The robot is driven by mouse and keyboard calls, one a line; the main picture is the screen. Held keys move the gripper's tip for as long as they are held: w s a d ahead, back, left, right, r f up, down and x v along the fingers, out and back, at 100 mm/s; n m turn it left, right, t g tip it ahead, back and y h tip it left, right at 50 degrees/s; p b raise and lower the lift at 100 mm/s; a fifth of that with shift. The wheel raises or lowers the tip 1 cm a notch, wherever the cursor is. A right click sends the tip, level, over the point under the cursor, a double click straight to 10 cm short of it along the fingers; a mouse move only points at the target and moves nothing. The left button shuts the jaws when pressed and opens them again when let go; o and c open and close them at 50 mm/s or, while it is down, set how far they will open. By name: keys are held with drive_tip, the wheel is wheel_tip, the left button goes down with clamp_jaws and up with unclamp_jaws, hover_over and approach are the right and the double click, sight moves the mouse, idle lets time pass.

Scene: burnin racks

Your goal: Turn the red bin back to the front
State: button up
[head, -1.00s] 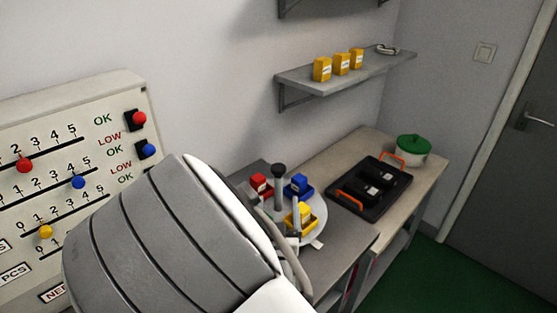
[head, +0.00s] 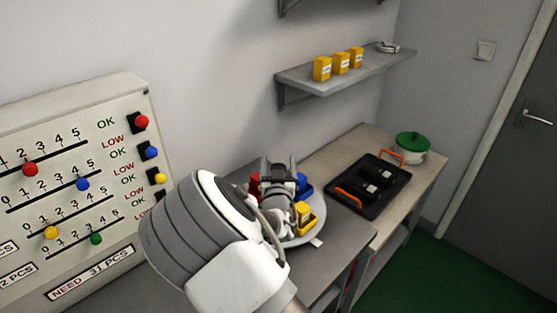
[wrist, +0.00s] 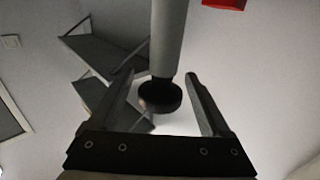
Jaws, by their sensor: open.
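The red bin (head: 254,186) sits on the left side of a round turntable (head: 319,230), partly hidden by my gripper. A bit of red also shows at the top edge of the wrist view (wrist: 226,3). A blue bin (head: 304,187) stands at the back right, and a yellow bin (head: 307,217) at the front right near a small white tab (head: 316,242). My gripper (wrist: 164,76) is open at the turntable. In the wrist view its fingers lie on either side of a grey post with a dark round knob (wrist: 160,97); I cannot tell whether they touch it.
A black tray (head: 368,185) with orange handles and a pot with a green lid (head: 412,146) stand on the bench to the right. A wall shelf (head: 345,73) with yellow boxes hangs above. A panel with coloured sliders (head: 80,190) is at left.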

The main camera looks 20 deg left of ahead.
drive_tip(key=shift+w+a, duration=0.1)
drive_tip(key=shift+w, duration=0.25)
clamp_jaws()
idle(0.3)
